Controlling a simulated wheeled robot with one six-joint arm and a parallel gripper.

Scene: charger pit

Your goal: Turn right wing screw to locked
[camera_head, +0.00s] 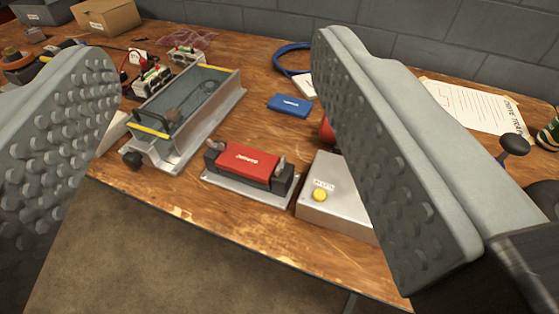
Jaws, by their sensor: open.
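A red block (248,157) with white lettering sits in a black holder on a grey metal base plate (247,189), near the table's front edge. A small metallic screw-like part stands at each end of the holder. The right wing screw (280,165) is at its right end, and the left one (212,149) at its left end. Their exact wing angle is too small to tell. My gripper (217,75) is open and empty. Its two studded pads frame the view, with the holder visible between them, apart from both.
A metal box (333,208) with a yellow button stands just right of the holder, partly hidden by the right finger. A metal tray with yellow bars (190,105) lies left. A blue case (290,105) lies behind. The wooden table (175,200) ends in front.

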